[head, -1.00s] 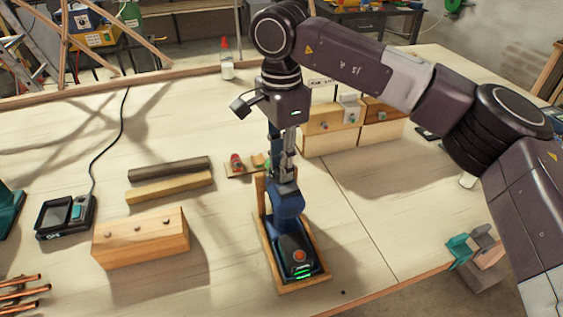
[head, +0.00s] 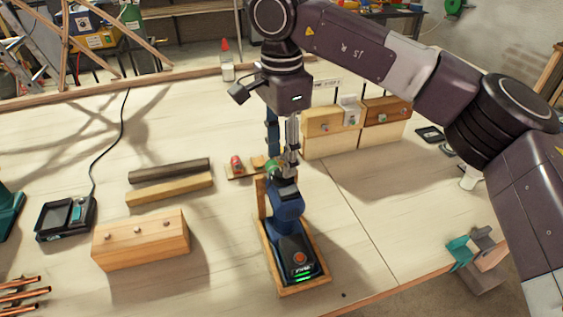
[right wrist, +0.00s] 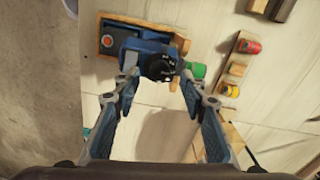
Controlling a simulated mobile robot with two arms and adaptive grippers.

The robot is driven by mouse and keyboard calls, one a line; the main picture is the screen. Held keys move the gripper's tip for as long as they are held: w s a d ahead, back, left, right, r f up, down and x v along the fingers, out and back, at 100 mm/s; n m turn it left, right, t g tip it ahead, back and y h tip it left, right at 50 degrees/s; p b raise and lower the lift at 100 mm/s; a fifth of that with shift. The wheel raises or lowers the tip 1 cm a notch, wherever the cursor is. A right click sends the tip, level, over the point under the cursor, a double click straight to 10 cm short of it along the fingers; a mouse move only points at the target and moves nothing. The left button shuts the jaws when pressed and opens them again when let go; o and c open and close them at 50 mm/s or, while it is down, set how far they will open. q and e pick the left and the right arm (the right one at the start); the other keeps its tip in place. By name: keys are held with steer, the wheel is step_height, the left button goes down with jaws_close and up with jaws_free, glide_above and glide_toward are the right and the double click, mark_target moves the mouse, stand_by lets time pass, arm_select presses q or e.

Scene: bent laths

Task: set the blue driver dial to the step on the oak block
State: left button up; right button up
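The blue driver (head: 289,210) lies in a wooden cradle (head: 316,276), its orange button and green lights toward the front. Its black dial (right wrist: 162,68) shows in the right wrist view with pale marks, too small to read. My right gripper (head: 284,160) is above the driver's head. In the right wrist view its fingers (right wrist: 160,76) stand apart on either side of the dial, with gaps, and hold nothing. Two wooden blocks, one lighter (head: 331,122) and one browner on top (head: 386,112), stand at the back; I cannot tell which is oak. My left gripper is out of view.
A pale block with several screws (head: 140,240), two bars (head: 170,188) and a charger (head: 66,215) lie to the left. A small rack with coloured bits (head: 238,168) is just behind the driver.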

mark_target(281, 172)
steer(key=shift+r, duration=2.6)
